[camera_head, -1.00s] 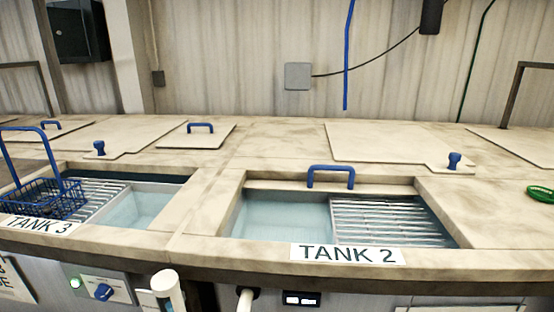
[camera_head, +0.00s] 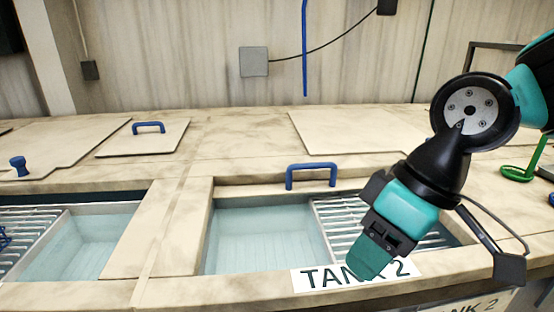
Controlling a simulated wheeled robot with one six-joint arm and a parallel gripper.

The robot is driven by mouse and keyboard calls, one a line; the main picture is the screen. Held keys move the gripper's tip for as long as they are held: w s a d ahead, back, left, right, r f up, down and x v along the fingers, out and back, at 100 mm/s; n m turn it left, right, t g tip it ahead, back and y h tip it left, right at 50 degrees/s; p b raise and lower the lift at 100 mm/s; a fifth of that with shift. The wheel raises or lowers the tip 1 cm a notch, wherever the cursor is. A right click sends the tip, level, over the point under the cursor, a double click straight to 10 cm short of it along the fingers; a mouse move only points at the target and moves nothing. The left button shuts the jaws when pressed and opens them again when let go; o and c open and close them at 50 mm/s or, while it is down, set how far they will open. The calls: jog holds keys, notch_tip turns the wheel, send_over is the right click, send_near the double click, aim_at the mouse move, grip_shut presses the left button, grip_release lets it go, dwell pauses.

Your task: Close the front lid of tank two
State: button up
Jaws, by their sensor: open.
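Tank two (camera_head: 265,238) is in the middle of the head view. Its front opening is uncovered, showing pale blue liquid at left and a slatted metal rack (camera_head: 335,225) at right. A blue bar handle (camera_head: 311,177) stands on a narrow pale strip at the opening's back edge; I cannot tell how much lid lies behind it. My gripper (camera_head: 440,264) is open and empty, pointing down over the right part of the opening, right of and nearer than the handle. It hides part of the rack and of the TANK 2 label (camera_head: 312,279).
A flat pale panel (camera_head: 350,133) lies behind tank two's opening. Tank three's open bath (camera_head: 85,240) is at left, with a blue-handled lid (camera_head: 150,140) and blue knob (camera_head: 18,166) behind it. A green ring-like object (camera_head: 517,173) is at right. A blue hose (camera_head: 304,50) hangs behind.

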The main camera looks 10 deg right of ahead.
jog(key=w+d+r+n+t, duration=0.1)
jog(key=w+d+n+t, duration=0.15)
jog(key=w, duration=0.85)
jog(key=w+d+r+n+t, duration=0.1)
jog(key=w+d+r+n, duration=0.15)
jog(key=w, duration=0.75)
jog(key=n+t+p, duration=0.1)
jog(key=n+t, duration=0.1)
jog(key=n, duration=0.4)
send_near(315, 164)
jog(key=p+x, duration=0.6)
jog(key=x, duration=0.3)
jog(key=shift+a+f+p, duration=0.1)
jog(key=shift+p, duration=0.3)
grip_shut()
